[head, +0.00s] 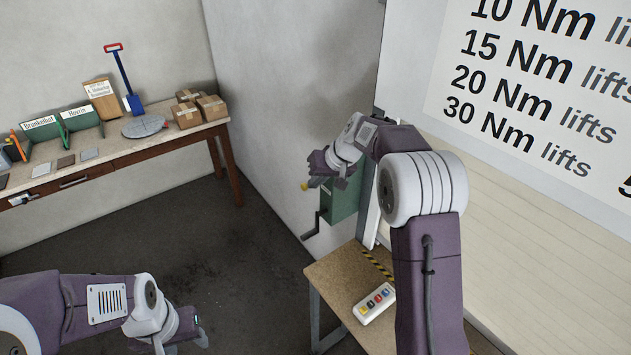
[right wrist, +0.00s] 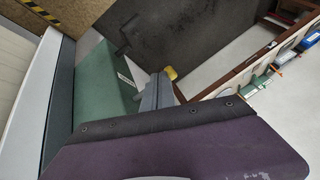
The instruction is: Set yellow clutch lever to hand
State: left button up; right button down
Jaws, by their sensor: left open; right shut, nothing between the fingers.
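The yellow knob of the clutch lever (head: 304,187) sticks out to the left of the green gearbox (head: 340,203) on the wall. The knob also shows in the right wrist view (right wrist: 170,73), beyond the green housing (right wrist: 103,92). My right gripper (head: 320,181) is shut and empty, right beside the knob at the upper left of the gearbox. I cannot tell whether it touches the lever. The lever's arm is mostly hidden behind the gripper. My left gripper (head: 198,334) is open and empty, low over the floor, far from the gearbox.
A small table (head: 338,284) holds a white control box (head: 374,304) with coloured buttons. A workbench (head: 110,150) with cartons (head: 200,109) stands at the back left. The floor (head: 200,236) between is clear.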

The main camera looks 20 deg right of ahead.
pick_arm(q)
notch_tip(320, 180, down, 3)
jog(key=shift+a+f+b, duration=0.1)
jog(key=shift+f+b, duration=0.05)
jog(key=shift+b, duration=1.05)
pick_arm(e)
jog(key=shift+s+a+f+h, duration=0.15)
jog(key=shift+a+f, duration=0.15)
jog(key=shift+f, duration=0.25)
jog(key=shift+a+f+h, duration=0.15)
jog(key=shift+a+f, duration=0.1)
jog(key=shift+f, duration=0.25)
pick_arm(q)
jog(key=shift+r+p, duration=0.65)
jog(key=shift+r, duration=0.05)
pick_arm(e)
jog(key=shift+r, duration=0.8)
